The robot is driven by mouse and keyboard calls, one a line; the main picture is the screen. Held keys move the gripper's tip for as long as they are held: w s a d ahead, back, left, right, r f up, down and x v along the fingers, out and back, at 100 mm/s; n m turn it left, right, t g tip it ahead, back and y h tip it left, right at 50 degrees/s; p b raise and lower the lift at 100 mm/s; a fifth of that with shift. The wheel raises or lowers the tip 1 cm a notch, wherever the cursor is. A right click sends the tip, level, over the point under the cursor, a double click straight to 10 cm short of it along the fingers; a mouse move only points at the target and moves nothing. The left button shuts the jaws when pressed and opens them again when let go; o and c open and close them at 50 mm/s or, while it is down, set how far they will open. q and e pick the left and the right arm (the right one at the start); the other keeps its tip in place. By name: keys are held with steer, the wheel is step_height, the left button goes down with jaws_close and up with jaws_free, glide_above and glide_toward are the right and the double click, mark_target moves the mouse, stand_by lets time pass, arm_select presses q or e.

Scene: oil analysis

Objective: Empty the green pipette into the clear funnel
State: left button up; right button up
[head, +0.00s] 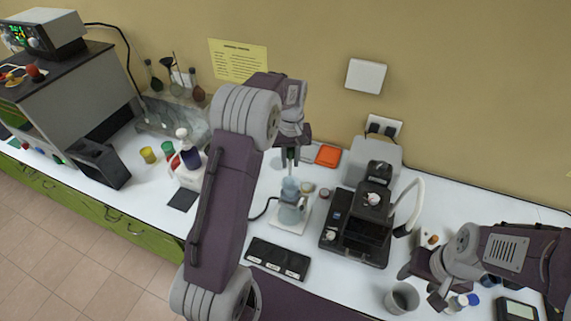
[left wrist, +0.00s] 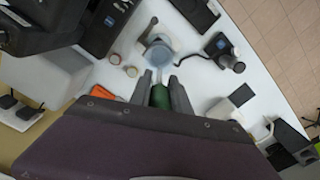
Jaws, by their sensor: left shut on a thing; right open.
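My left gripper (head: 292,142) is shut on the green pipette (left wrist: 158,96), which shows between its fingers in the left wrist view. The pipette points down in the head view, with its lower end just above or at the clear funnel (head: 290,186). I cannot tell whether the tip is inside the funnel. The pale bluish funnel sits on a flask (head: 290,213); its round mouth also shows in the left wrist view (left wrist: 157,54), just ahead of the pipette tip. My right gripper (head: 436,284) is open at the lower right, away from the funnel.
A black instrument (head: 356,232) stands right of the flask. A grey cup (head: 402,298) is near my right gripper. An orange tray (head: 328,155) lies behind the funnel. A flat black box (head: 278,258) lies in front. Bottles and cups (head: 147,155) stand further left.

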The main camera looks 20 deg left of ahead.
mark_target(290, 169)
arm_select(q)
step_height(290, 169, down, 4)
steer(key=b, duration=0.3)
steer(key=shift+f, duration=0.25)
steer(key=shift+s+d+r, duration=0.15)
steer(key=shift+d, duration=0.2)
arm_select(e)
steer(key=f, duration=0.3)
steer(key=shift+s+d+f, duration=0.15)
steer(key=shift+d+f, duration=0.1)
steer(key=shift+d, duration=0.15)
arm_select(q)
steer(key=shift+a, duration=0.25)
arm_select(e)
steer(key=shift+a+r, duration=0.15)
steer(key=shift+a, duration=0.05)
arm_select(q)
steer(key=shift+d, duration=0.15)
arm_select(e)
steer(key=shift+d, duration=0.15)
arm_select(q)
jaws_close()
arm_select(e)
steer(key=shift+r, duration=0.1)
